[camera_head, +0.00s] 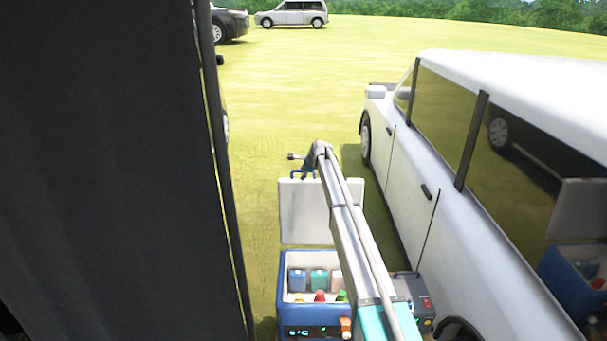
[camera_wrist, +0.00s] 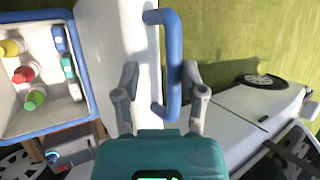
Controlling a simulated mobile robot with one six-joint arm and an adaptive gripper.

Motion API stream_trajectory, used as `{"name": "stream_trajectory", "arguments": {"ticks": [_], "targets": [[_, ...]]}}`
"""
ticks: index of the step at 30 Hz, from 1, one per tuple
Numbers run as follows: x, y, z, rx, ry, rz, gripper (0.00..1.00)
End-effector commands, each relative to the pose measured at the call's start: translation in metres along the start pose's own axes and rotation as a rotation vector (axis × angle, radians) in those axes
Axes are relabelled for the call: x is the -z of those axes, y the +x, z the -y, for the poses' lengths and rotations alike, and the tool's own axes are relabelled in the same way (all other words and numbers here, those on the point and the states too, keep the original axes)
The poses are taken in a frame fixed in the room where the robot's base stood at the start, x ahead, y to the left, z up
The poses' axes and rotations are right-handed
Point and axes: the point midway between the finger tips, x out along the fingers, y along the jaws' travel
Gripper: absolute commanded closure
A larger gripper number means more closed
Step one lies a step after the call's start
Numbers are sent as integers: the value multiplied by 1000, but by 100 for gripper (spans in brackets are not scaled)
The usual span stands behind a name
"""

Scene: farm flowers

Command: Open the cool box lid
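The cool box (camera_head: 315,314) is blue with a white inside and stands at the lower middle of the head view, its top uncovered. Its white lid (camera_head: 304,212) stands raised, roughly upright, at the far side of the box. The blue lid handle (camera_wrist: 172,65) is at the lid's free edge in the wrist view. My gripper (camera_wrist: 159,70) is open, with its two fingers apart on either side of the handle. The right finger is close to the handle; I cannot tell whether they touch. My arm hides part of the lid's right side in the head view.
Bottles and blue and white packs (camera_head: 319,282) lie inside the box. A white car (camera_head: 455,170) stands close on the right. A dark panel (camera_head: 110,170) fills the left. Open grass lies beyond, with further cars (camera_head: 292,13) at the back.

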Motion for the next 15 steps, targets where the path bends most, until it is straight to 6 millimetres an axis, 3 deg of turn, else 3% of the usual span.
{"name": "stream_trajectory", "arguments": {"ticks": [15], "targets": [[3, -19, 19, 0, 0, -1, 46]]}}
